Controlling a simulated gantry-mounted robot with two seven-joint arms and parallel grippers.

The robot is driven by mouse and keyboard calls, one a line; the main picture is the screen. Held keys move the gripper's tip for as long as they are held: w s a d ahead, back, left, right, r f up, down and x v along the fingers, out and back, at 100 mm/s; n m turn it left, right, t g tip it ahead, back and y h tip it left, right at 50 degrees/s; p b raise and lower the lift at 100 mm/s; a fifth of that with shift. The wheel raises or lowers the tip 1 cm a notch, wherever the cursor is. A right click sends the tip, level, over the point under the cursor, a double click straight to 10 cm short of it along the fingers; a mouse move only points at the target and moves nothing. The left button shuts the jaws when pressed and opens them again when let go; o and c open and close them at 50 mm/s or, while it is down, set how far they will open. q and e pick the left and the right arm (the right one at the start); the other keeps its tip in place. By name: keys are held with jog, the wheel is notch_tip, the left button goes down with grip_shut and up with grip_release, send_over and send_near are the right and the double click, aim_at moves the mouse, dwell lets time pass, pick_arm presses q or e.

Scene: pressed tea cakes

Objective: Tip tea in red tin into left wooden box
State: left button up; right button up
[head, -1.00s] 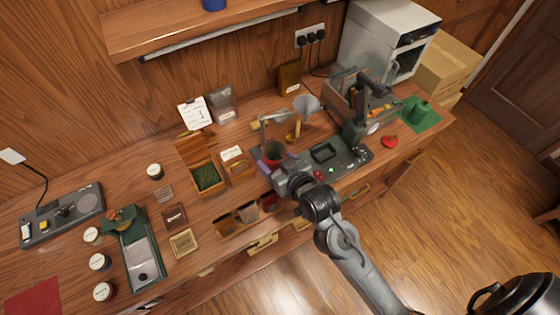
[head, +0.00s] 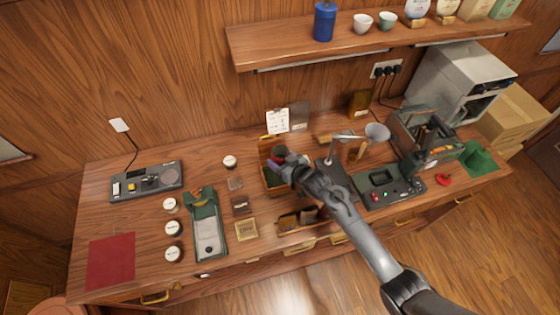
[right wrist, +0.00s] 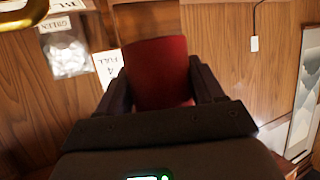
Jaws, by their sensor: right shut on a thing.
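The red tin (right wrist: 157,72) is held between the two fingers of my right gripper (right wrist: 155,88) in the right wrist view. In the head view my right gripper (head: 280,163) is over the left wooden box (head: 266,188), which has its lid open at the back. The gripper and wrist cover part of the box. Green tea shows inside the box. The tin is mostly hidden in the head view, and I cannot tell how far it is tilted or whether tea is falling. My left gripper is not in view.
A lamp (head: 345,136) and a dark device (head: 392,187) stand right of my right arm. A shelf (head: 380,42) overhangs the back. The table by the red mat (head: 111,260) is fairly clear.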

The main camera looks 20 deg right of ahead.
jog(key=shift+w+d+f+n+g+h, duration=0.15)
jog(key=shift+d+f+n+g+h, duration=0.15)
jog(key=shift+d+n, duration=0.15)
jog(key=shift+d+f+n+g+h+b, duration=0.15)
jog(key=shift+d+f+n+h, duration=0.2)
jog(key=shift+n+h, duration=0.25)
jog(key=shift+d+f+n+g+h+b, duration=0.15)
jog(key=shift+d+f+n+h, duration=0.15)
jog(key=shift+n+h, duration=0.3)
jog(key=shift+d+n+h, duration=0.15)
jog(key=shift+n+h, duration=0.3)
jog(key=shift+h, duration=0.05)
jog(key=n+h, duration=0.2)
jog(key=f+n+h, duration=0.1)
jog(key=n+h, duration=0.3)
jog(key=shift+d+f+b, duration=0.15)
jog(key=shift+f+b, duration=0.2)
jog(key=shift+b, duration=0.05)
jog(key=shift+n+h, duration=0.6)
jog(key=shift+h, duration=0.1)
